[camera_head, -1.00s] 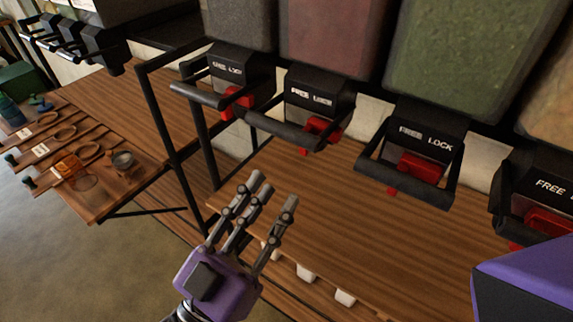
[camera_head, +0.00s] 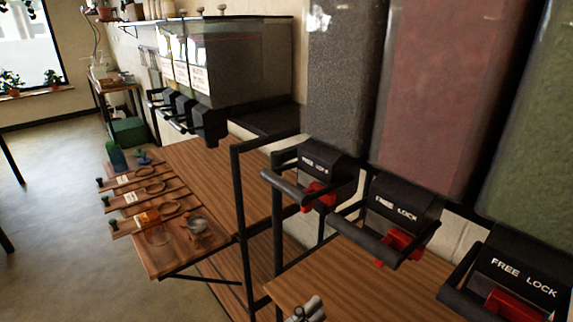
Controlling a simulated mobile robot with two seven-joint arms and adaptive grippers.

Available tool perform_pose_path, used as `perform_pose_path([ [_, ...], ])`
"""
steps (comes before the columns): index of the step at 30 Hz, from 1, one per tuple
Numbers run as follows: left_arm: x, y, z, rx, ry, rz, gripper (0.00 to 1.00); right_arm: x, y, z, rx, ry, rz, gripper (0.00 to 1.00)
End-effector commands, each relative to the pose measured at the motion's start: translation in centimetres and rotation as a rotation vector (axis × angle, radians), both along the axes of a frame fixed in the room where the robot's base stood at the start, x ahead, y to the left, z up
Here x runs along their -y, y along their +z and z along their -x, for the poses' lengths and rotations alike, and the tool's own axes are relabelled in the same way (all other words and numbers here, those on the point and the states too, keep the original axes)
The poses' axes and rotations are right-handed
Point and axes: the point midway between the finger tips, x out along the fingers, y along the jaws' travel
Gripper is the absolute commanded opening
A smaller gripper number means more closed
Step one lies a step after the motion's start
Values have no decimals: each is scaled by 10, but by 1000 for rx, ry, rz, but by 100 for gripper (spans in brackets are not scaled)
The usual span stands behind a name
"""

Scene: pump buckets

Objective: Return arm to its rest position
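Only some grey fingertips of my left gripper (camera_head: 308,309) show at the bottom edge of the head view, in front of the wooden counter (camera_head: 350,285). The rest of that gripper and its arm is out of frame, so I cannot tell whether it is open or shut. The fingertips appear apart from the dispensers above. My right gripper is not in view.
Tall dispensers with black levers and red locks (camera_head: 398,245) hang over the counter on the right. A black frame post (camera_head: 240,220) stands left of them. Wooden paddle boards (camera_head: 165,258) stick out at the left. Open floor (camera_head: 55,240) lies further left.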

Motion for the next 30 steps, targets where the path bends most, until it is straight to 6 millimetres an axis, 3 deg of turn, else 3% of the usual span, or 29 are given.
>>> perform_pose_path([
  [3,-24,-63,-36,-112,131,-139,30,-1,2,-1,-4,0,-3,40],
  [7,-75,-147,-53,-303,307,-271,30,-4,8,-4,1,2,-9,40],
  [11,-133,-228,-37,-510,464,-372,30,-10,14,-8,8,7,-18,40],
  [15,-192,-302,12,-733,607,-447,30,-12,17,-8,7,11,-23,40],
  [19,-230,-346,67,-892,705,-480,30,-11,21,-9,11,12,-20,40],
  [24,-252,-367,119,-1004,778,-476,30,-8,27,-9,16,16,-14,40],
  [30,-253,-371,133,-1028,782,-477,30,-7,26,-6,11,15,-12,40],
])
